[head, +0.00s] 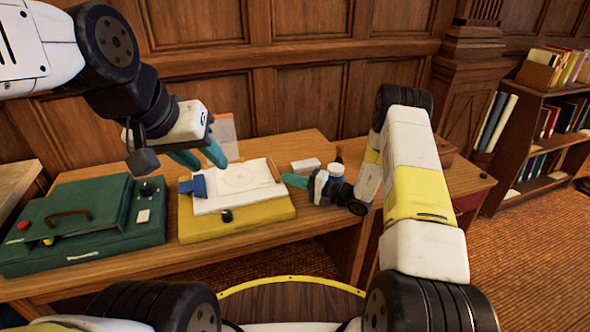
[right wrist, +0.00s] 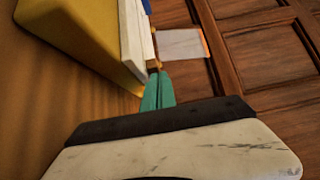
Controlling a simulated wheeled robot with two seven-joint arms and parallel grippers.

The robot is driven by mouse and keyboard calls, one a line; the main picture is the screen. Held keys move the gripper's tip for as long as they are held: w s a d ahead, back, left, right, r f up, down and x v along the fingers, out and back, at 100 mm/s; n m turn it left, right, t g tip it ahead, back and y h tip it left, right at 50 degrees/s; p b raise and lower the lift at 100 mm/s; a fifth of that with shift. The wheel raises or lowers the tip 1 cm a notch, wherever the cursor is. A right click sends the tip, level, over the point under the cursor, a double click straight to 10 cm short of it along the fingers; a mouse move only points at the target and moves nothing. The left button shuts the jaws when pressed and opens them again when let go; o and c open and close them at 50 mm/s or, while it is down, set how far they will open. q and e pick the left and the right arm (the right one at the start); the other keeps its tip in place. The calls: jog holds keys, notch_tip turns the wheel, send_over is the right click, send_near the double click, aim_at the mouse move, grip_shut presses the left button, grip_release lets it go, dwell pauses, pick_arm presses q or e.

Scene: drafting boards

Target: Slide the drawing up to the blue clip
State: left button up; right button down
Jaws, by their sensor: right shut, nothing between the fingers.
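The drawing (head: 238,180) is a white sheet with faint circular lines, lying on a yellow board (head: 245,226). The blue clip (head: 198,185) is at the board's left side, by the sheet's left edge; I cannot tell whether they touch. My right gripper (head: 287,179) is shut and empty, its teal fingertips beside the sheet's right edge. In the right wrist view the shut fingertips (right wrist: 158,92) are close to the white layers' edge (right wrist: 136,40); contact is unclear. My left gripper (head: 200,158) is open and empty above the back left of the board, its teal fingers apart.
A green case (head: 85,225) with a handle stands left of the board. A black knob (head: 227,215) is on the board's front. A translucent sheet (head: 224,133) stands behind.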

aim_at(277, 180)
jog(key=shift+s+a, duration=1)
jog(key=shift+s, duration=0.15)
